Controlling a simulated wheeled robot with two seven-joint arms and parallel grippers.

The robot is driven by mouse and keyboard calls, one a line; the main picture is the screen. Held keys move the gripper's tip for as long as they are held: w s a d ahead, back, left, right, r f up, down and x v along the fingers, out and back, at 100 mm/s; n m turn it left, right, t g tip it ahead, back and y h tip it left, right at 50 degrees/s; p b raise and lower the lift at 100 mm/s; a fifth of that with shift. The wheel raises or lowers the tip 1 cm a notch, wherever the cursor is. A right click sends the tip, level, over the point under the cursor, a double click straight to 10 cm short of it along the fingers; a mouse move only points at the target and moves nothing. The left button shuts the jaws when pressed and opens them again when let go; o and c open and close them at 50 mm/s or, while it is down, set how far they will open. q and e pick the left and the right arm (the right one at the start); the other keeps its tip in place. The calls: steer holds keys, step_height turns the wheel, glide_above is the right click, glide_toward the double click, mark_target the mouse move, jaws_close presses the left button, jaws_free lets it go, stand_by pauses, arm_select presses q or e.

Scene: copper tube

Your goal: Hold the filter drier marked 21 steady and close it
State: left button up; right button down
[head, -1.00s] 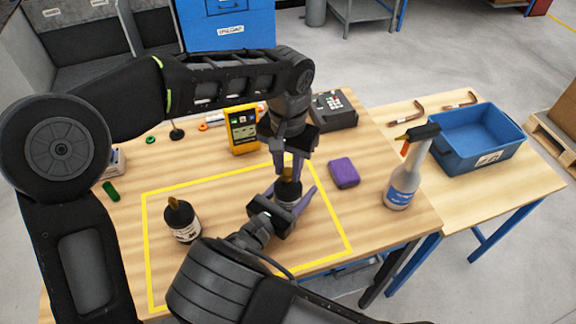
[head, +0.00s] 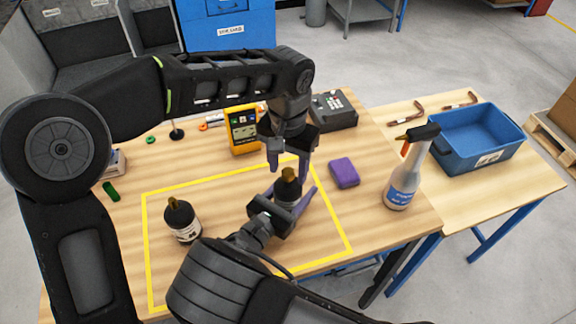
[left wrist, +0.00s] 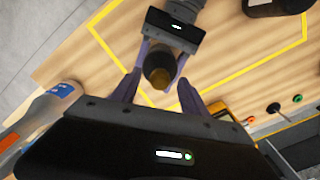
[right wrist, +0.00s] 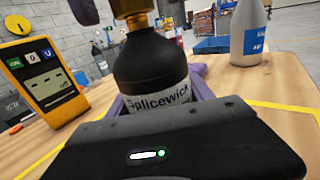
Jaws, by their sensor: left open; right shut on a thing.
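A black filter drier with a brass-coloured top (head: 288,186) stands inside the yellow outline, and it shows large in the right wrist view (right wrist: 150,75). Its white label reads "Splicewick"; I cannot read a number on it. My right gripper (head: 292,196) is shut around its body from the front. My left gripper (head: 288,163) points down just above its top, with the fingers spread and empty; the top shows between them in the left wrist view (left wrist: 160,77). A second, similar black bottle-shaped drier (head: 182,221) stands apart to the left, its label too small to read.
A yellow meter (head: 242,131) stands behind the grippers. A purple block (head: 344,173) and a spray bottle (head: 402,183) are to the right. A blue bin (head: 478,137) is on the side table. The outlined area between the two driers is clear.

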arm_select(q)
steer(key=shift+r, duration=0.1)
step_height(320, 180, up, 7)
steer(key=shift+r, duration=0.2)
arm_select(e)
steer(key=shift+c, duration=1.5)
jaws_free()
arm_select(q)
steer(key=shift+f, duration=0.1)
step_height(320, 180, down, 2)
steer(key=shift+f+b, duration=0.1)
steer(key=shift+b, duration=1)
arm_select(e)
steer(key=v, duration=0.6)
steer(key=shift+s+a+f, duration=0.15)
steer(key=shift+s+a, duration=0.4)
steer(key=shift+s, duration=0.2)
arm_select(q)
steer(key=shift+s+f, duration=0.1)
arm_select(e)
steer(key=shift+s, duration=0.1)
